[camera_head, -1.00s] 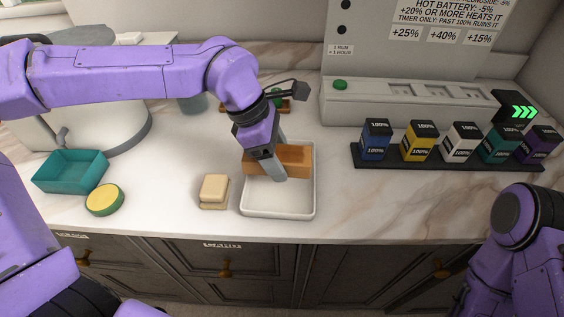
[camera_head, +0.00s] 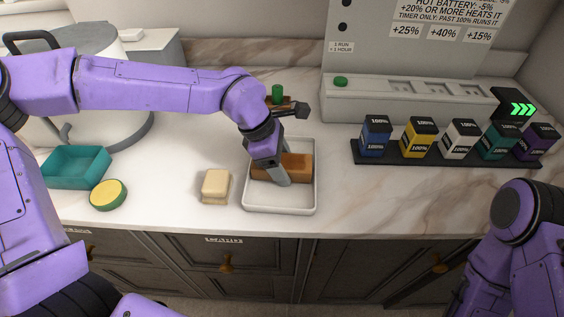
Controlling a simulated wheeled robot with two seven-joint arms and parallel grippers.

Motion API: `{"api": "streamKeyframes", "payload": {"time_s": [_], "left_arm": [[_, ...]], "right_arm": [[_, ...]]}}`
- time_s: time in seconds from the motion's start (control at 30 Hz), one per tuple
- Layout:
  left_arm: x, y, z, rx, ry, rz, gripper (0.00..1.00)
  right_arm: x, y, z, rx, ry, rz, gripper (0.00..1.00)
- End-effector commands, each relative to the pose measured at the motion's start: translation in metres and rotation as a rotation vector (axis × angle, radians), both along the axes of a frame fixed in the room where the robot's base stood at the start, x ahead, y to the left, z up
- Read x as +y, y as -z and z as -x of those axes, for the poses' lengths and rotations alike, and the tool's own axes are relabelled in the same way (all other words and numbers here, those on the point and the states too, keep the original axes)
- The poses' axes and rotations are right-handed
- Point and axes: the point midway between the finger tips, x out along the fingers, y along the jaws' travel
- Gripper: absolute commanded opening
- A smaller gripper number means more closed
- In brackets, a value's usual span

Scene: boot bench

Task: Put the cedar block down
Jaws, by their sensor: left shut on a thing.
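The cedar block (camera_head: 297,168) is an orange-brown wooden bar over the white tray (camera_head: 279,210), in the tray's upper part. My left gripper (camera_head: 280,178) comes from above and is shut on the block; one finger shows in front of it. The block looks low, within the tray's rim, but I cannot tell whether it touches the tray floor. My right arm shows at the right edge, and its gripper is out of view.
A cream block (camera_head: 215,185) lies left of the tray. Further left are a yellow-topped round tin (camera_head: 108,194) and a teal bin (camera_head: 76,168). A dark rack (camera_head: 440,158) holds several coloured batteries at right. Counter between tray and rack is clear.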

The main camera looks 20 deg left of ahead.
Motion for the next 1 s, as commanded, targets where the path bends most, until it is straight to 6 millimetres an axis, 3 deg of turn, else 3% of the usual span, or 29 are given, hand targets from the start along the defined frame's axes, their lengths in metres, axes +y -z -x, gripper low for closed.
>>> {"api": "streamKeyframes", "payload": {"time_s": [0.03,0.17,0.2,0.27,0.73,0.87,1.0], "left_arm": [[0.001,0.009,0.003,0.014,0.001,-0.006,0.27],[0.001,0.012,0.004,0.019,0.001,-0.008,0.27],[0.001,0.013,0.005,0.022,0.002,-0.009,0.74],[0.001,0.014,0.006,0.025,0.002,-0.011,0.89],[0.001,0.012,0.006,0.025,0.006,-0.014,0.89],[0.006,-0.008,0.006,0.023,0.002,-0.01,0.89],[0.02,-0.046,0.008,0.016,-0.002,-0.007,0.89]], "right_arm": [[0.0,0.002,0.0,0.0,0.0,0.0,0.43],[0.0,0.002,0.0,0.0,0.0,0.0,0.43],[0.0,0.002,0.0,0.0,0.0,0.0,0.43],[0.0,0.003,0.0,0.0,0.0,0.0,0.43],[0.0,0.003,0.0,0.0,0.0,0.0,0.43],[0.0,0.001,0.0,0.0,0.0,0.0,0.43],[0.0,0.001,0.0,0.0,0.0,0.0,0.43]]}}
